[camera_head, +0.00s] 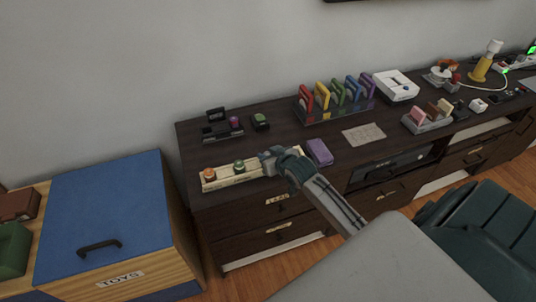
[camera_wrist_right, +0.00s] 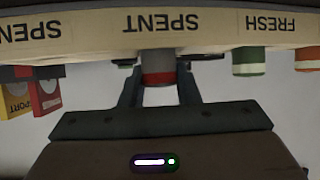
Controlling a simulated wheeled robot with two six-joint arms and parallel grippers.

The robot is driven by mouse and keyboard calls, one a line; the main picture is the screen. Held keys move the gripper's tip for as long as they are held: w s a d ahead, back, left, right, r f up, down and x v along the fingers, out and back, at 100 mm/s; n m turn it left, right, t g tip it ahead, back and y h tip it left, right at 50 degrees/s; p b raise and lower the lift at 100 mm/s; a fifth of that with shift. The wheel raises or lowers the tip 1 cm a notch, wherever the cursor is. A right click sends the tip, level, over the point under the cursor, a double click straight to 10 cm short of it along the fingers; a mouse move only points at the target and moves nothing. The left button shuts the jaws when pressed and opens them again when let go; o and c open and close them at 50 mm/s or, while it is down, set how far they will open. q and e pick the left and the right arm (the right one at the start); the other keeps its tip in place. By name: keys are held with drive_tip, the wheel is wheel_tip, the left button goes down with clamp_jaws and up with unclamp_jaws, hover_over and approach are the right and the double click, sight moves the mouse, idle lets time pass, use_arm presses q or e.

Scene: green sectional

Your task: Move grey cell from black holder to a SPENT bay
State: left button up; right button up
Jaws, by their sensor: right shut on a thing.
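The cream rack (camera_head: 226,181) stands near the dresser's front left edge. In the wrist view its wall (camera_wrist_right: 225,30) appears upside down, with two SPENT labels and one FRESH label. My right gripper (camera_head: 270,156) is over the rack's right part. In the wrist view the right gripper (camera_wrist_right: 158,88) is shut on the grey cell (camera_wrist_right: 157,64), which has a red band, beside the SPENT-labelled wall. I cannot tell whether the cell is seated in a bay. The black holder (camera_head: 222,132) stands behind the rack, with a purple-topped piece at its right. My left gripper is not in view.
An orange cell (camera_head: 209,174) and a green cell (camera_head: 239,166) stand in the rack's left part. A purple box (camera_head: 320,152) lies just right of my gripper. A small black-and-green item (camera_head: 260,122) and a rack of coloured pieces (camera_head: 335,105) stand behind.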

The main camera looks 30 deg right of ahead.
drive_tip(key=shift+f, duration=0.2)
drive_tip(key=o, duration=1.1)
drive_tip(key=shift+c, duration=0.2)
drive_tip(key=shift+r, duration=0.15)
drive_tip(key=v, duration=1.2)
drive_tip(key=shift+b, duration=0.3)
drive_tip(key=shift+s+a, duration=0.1)
